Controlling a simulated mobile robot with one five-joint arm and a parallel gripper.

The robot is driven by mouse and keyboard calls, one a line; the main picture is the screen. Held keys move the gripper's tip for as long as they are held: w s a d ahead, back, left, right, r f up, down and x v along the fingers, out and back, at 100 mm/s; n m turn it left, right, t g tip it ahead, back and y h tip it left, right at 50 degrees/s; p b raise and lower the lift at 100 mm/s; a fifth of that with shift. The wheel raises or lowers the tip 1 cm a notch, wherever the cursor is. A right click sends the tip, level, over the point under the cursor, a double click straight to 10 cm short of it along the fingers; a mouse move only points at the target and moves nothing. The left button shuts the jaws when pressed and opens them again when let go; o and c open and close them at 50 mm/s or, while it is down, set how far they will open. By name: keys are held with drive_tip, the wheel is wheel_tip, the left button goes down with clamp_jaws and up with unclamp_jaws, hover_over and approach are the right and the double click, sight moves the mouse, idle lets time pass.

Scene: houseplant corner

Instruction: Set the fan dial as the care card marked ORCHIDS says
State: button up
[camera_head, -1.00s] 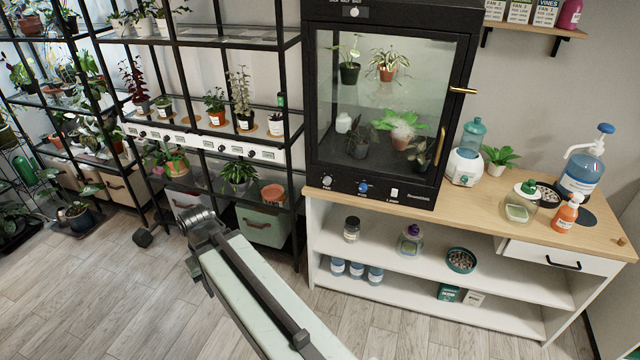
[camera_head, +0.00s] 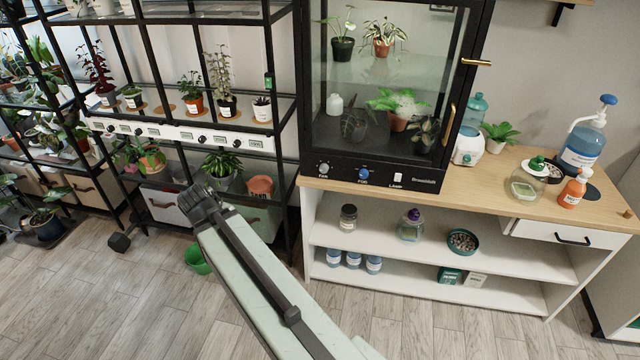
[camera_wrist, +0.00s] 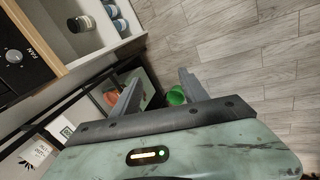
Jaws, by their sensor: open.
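The fan dial (camera_head: 323,169) is a grey round knob at the left of the black control panel under the glass plant cabinet (camera_head: 452,125). It also shows in the wrist view at the upper left (camera_wrist: 14,56), beside the label FAN. Its exact setting is too small to read. My gripper (camera_head: 200,198) is in front of the shelving, left of and lower than the dial, apart from it. In the wrist view its two fingers (camera_wrist: 159,76) are spread with nothing between them in their grasp. No care card marked ORCHIDS is in view now.
A blue FOG dial (camera_head: 363,174) and a white LAMP switch (camera_head: 398,177) share the panel. Several small dials line the rack's white strip (camera_head: 180,133). A green bowl (camera_head: 197,260) lies on the floor near my arm.

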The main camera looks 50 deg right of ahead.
drive_tip(key=w+d+f+n+t+h+b, duration=0.1)
drive_tip(key=d+f+n+h+b, duration=0.3)
drive_tip(key=d, duration=0.7)
drive_tip(key=n+t+h+b, duration=0.7)
drive_tip(key=n+b, duration=1)
drive_tip(key=n, duration=0.6)
approach(323, 171)
drive_tip(key=w+g+h, duration=0.1)
drive_tip(key=x, duration=0.8)
drive_tip(key=shift+d+p, duration=0.1)
drive_tip(key=shift+p, duration=0.2)
drive_tip(key=shift+s, duration=0.1)
clamp_jaws()
